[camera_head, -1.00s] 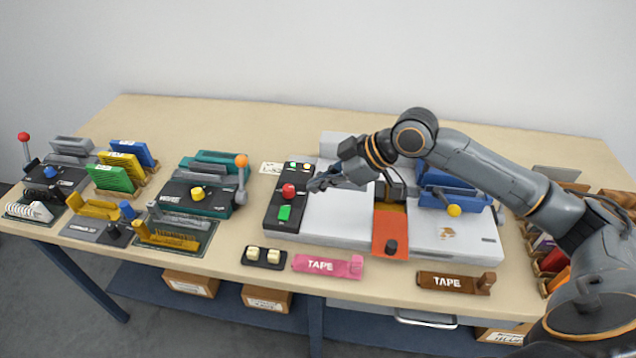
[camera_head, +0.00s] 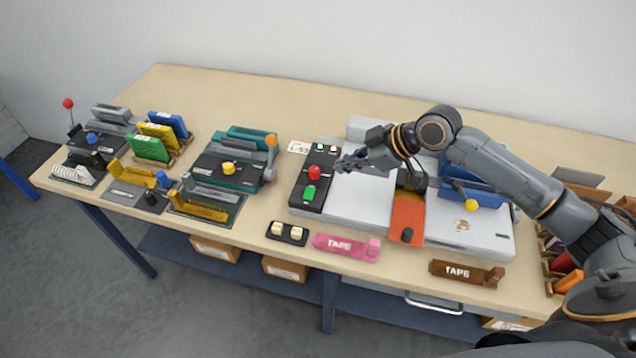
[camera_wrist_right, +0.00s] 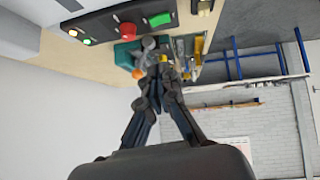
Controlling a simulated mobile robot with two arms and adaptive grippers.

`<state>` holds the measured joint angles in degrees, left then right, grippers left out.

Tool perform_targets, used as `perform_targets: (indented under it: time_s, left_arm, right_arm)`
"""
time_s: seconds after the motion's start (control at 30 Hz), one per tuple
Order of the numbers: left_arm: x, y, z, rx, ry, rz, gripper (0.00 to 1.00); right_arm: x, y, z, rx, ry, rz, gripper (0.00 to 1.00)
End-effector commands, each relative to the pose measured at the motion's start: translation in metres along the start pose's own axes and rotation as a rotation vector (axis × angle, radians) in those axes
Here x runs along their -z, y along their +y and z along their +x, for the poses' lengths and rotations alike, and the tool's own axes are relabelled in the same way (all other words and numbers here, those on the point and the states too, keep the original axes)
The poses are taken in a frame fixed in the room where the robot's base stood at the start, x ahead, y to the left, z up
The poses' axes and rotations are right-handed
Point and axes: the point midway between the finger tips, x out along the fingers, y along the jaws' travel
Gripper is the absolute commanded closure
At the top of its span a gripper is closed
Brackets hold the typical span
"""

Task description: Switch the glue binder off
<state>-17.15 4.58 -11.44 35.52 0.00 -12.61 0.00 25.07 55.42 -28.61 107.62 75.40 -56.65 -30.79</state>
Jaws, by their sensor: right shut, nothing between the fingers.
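The glue binder (camera_head: 345,213) is a long pale grey machine on the bench, with an orange-red part in its middle and a blue part at its right. Its black control panel (camera_head: 303,205), at the left end, carries a red button (camera_head: 314,172), a green button (camera_head: 309,193) and two small lit lamps (camera_head: 326,148). My right gripper (camera_head: 345,165) is shut and empty, just right of the red button and apart from it. In the right wrist view the shut fingertips (camera_wrist_right: 160,72) show below the red button (camera_wrist_right: 128,30) and green button (camera_wrist_right: 160,19). My left gripper is not in view.
A teal and black machine (camera_head: 228,168) with an orange-knobbed lever stands left of the binder. A black two-switch block (camera_head: 287,233), a pink tape holder (camera_head: 346,247) and a brown one (camera_head: 466,273) lie along the front edge. The bench behind is clear.

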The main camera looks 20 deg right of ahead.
Motion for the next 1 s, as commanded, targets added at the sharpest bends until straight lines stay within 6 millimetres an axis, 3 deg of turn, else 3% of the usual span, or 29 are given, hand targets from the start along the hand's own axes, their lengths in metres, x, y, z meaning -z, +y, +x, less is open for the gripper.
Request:
perform_targets:
  time_s: [0.5, 0.73, 1.0]
  left_arm:
    - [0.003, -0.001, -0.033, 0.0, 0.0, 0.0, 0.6]
    - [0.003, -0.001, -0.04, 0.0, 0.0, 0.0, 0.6]
    - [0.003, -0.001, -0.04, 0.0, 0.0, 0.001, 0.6]
  right_arm:
    - [-0.001, -0.001, 0.097, 0.004, -0.002, 0.004, 1.0]
    - [-0.023, -0.001, 0.117, 0.002, -0.001, 0.003, 1.0]
    - [-0.028, -0.001, 0.122, 0.001, 0.001, 0.0, 1.0]
